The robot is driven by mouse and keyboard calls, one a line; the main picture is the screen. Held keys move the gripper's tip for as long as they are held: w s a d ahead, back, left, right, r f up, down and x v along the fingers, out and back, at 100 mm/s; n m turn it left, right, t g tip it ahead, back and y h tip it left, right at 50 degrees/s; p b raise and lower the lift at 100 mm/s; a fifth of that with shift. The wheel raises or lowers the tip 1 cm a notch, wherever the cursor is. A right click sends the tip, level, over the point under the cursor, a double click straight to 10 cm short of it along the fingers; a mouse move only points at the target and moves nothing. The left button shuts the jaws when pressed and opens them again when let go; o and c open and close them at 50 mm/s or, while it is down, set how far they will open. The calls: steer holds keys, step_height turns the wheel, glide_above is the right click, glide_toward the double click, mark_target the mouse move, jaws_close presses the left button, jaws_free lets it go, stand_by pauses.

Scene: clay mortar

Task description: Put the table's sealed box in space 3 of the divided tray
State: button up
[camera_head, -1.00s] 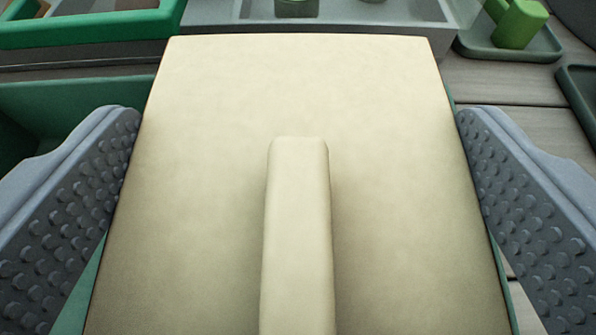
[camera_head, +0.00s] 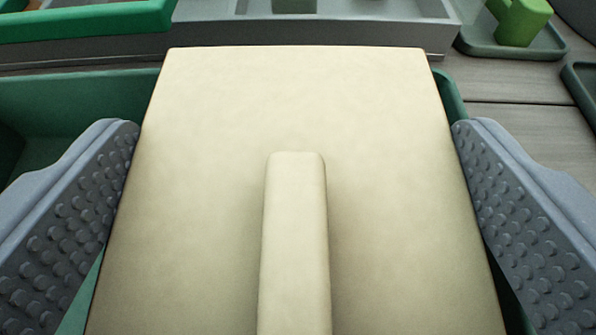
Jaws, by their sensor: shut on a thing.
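The box (camera_head: 215,120) is cream-coloured with a smooth flat top and a raised bar along its middle. It fills the centre of the view. My gripper (camera_head: 297,130) is shut on it, with one grey studded finger against its left side and the other against its right side. A dark green container (camera_head: 70,95) shows below and behind the box, with its rim at the right too. The box hides most of its inside, so I cannot tell its compartments or whether the box touches it. No space number is readable.
A grey tray with inner walls (camera_head: 345,32) stands behind, with a green thing in it. A brighter green-rimmed container (camera_head: 90,22) is at the back left. A light green object (camera_head: 520,22) stands on a dark saucer at the back right. Bare planks (camera_head: 510,130) show at the right.

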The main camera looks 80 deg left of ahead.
steer(key=o, duration=1.2)
steer(key=shift+r, duration=0.15)
steer(key=r+p, duration=0.1)
steer(key=p, duration=0.2)
steer(key=shift+r, duration=0.15)
steer(key=v, duration=0.6)
steer(key=p+v, duration=0.1)
steer(key=v, duration=0.5)
steer(key=shift+f, duration=0.25)
